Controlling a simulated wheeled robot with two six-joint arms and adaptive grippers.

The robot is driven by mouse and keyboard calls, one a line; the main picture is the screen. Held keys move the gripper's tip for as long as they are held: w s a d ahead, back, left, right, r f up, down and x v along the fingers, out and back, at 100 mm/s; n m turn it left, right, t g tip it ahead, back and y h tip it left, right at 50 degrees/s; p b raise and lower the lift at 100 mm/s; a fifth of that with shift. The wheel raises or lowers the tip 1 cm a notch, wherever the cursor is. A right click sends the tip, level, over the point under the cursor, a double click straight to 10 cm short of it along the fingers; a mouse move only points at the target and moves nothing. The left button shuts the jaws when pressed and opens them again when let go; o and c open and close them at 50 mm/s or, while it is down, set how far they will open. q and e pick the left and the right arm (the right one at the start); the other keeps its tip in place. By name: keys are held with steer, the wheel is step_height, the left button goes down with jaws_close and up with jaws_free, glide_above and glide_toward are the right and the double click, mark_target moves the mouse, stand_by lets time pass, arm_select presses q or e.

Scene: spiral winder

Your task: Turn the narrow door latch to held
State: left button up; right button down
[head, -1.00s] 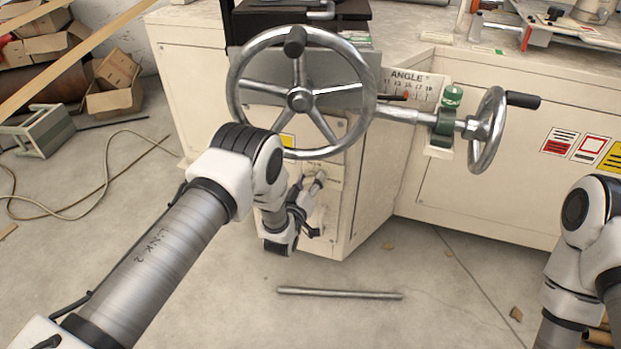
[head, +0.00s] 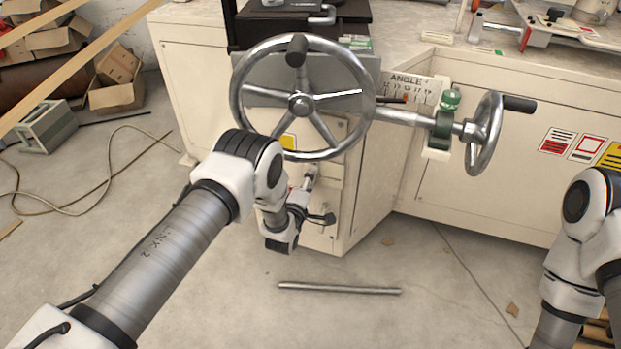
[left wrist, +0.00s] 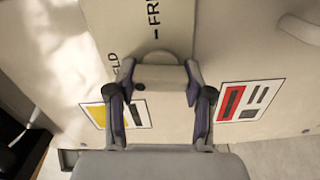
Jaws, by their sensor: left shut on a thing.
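The narrow door latch (left wrist: 160,76) shows in the left wrist view as a pale block in front of a round plate. The lettering FREE, with a short mark, stands above it, and partly hidden lettering ending in ELD is at upper left. My left gripper (left wrist: 160,82) has a finger on each side of the latch and is shut on it. In the head view my left gripper (head: 311,174) is at the narrow panel below the large handwheel, and the latch is too small to tell there. My right gripper is out of view.
A large spoked handwheel (head: 301,104) stands just above my left wrist. A smaller handwheel (head: 487,133) is at the right. A metal rod (head: 338,288) lies on the floor. Cardboard boxes (head: 115,82) and a cable (head: 105,180) are at left. The floor in front is mostly clear.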

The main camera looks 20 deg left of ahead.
arm_select(q)
steer(key=shift+f+n, duration=0.1)
steer(key=shift+n, duration=0.7)
steer(key=o, duration=1.2)
steer(key=shift+c, duration=0.2)
steer(key=shift+s, duration=0.1)
steer(key=s, duration=1.1)
steer(key=shift+s+a, duration=0.25)
steer(key=shift+s, duration=0.15)
